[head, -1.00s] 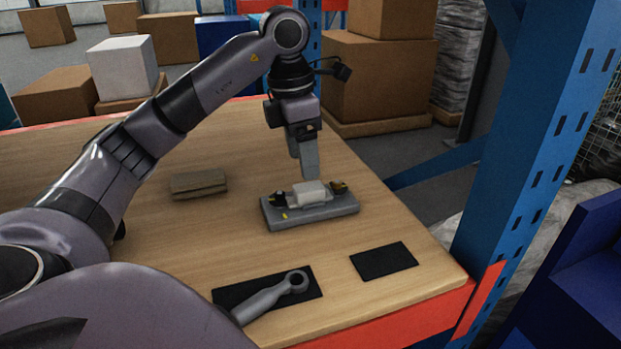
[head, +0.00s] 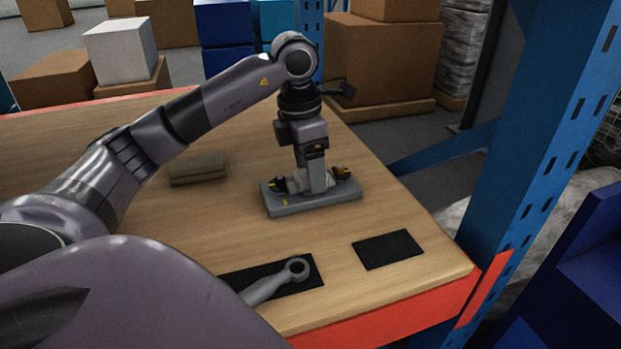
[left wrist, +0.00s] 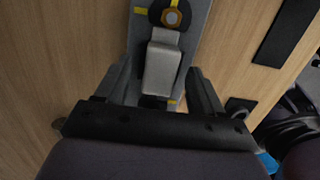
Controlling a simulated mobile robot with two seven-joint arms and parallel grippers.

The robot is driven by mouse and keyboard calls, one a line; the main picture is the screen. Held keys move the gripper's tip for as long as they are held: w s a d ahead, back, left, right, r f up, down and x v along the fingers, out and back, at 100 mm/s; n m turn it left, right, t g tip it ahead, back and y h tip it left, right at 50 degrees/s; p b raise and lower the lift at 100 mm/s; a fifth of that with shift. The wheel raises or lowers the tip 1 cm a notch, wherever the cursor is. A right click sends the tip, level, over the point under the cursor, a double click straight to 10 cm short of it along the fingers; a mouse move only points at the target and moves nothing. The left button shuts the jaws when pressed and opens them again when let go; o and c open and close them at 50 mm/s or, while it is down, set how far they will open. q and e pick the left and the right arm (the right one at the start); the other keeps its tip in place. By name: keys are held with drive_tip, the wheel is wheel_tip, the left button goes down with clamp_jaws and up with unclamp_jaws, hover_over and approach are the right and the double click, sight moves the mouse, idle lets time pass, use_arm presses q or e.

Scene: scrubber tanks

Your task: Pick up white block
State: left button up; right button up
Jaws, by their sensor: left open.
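The white block (left wrist: 162,68) sits on a grey fixture plate (left wrist: 199,18) between clamp-like parts with black and yellow pieces. In the head view the grey fixture (head: 318,201) stands on the wooden table, and the block is mostly hidden behind my gripper. My left gripper (head: 317,188) points down over the fixture. In the left wrist view its two fingers (left wrist: 160,85) are apart, one on each side of the block, with gaps visible between fingers and block. My right gripper is not in view.
A brown block (head: 197,168) lies on the table left of the fixture. A grey ring-ended tool (head: 275,281) lies on a black mat near the front edge. Another black mat (head: 387,249) is bare. A blue rack post (head: 530,130) rises at the right.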

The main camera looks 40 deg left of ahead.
use_arm(q)
clamp_jaws()
drive_tip(key=shift+r, duration=0.1)
drive_tip(key=shift+r, duration=0.5)
wheel_tip(320, 180, up, 19)
drive_tip(key=p, duration=0.6)
drive_tip(key=shift+r, duration=0.9)
idle(0.6)
drive_tip(key=shift+r, duration=2.5)
